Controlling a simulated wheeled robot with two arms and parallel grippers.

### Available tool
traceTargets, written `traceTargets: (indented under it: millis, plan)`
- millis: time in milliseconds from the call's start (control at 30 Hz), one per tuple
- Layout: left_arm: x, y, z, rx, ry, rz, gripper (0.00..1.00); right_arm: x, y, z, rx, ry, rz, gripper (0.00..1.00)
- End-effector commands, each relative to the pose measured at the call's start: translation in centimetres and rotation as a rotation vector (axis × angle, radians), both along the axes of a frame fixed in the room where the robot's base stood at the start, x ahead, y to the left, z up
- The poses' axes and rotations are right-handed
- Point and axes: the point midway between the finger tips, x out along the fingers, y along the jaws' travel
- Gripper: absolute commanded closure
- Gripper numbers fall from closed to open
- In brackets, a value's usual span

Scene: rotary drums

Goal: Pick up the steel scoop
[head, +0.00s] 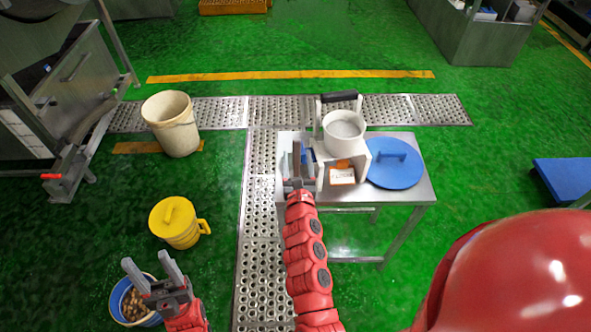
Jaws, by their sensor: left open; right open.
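I cannot clearly make out a steel scoop. A small steel table (412,187) holds a grey-white round vessel (344,133) with a raised frame and a black grip (340,97). My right gripper (298,155) is open over the table's left side, beside a white holder (328,180). Narrow grey and blue items show close to its fingers; I cannot tell whether they touch, and the gripper partly hides them. My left gripper (152,268) is open at the lower left, above or beside a blue bucket (117,298) with brown pieces inside.
A blue round lid (395,168) lies at the table's right. A yellow lidded jug (178,222) and a cream bucket (171,124) stand on the left. A steel machine (80,75) is at the upper left, a blue platform (566,180) at the right.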

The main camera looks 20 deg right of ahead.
Motion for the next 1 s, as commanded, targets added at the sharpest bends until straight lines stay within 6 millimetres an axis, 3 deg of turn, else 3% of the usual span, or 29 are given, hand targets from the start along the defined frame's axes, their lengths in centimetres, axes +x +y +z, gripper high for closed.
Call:
traceTargets:
  millis: [233, 500, 733, 767, 1000]
  plan:
    - [0.0, 0.0, 0.0, 0.0, 0.0, 0.0, 0.43, 1.5, -0.3, 0.1, -0.001, 0.001, 0.0, 0.35]
    - [0.0, 0.0, -0.4, 0.0, 0.0, 0.0, 0.43, 5.1, -1.3, 0.2, -0.001, 0.002, -0.001, 0.35]
    - [0.0, 0.0, -0.4, 0.0, 0.0, 0.0, 0.43, 5.5, -1.3, 0.3, 0.001, 0.003, 0.0, 0.35]
    - [0.0, 0.0, -0.4, 0.0, 0.0, 0.0, 0.43, 5.5, -1.4, 0.3, 0.001, 0.003, 0.0, 0.37]
    - [0.0, 0.0, -0.4, 0.0, 0.0, 0.0, 0.43, 5.5, -1.3, 0.3, 0.001, 0.002, 0.0, 0.8]
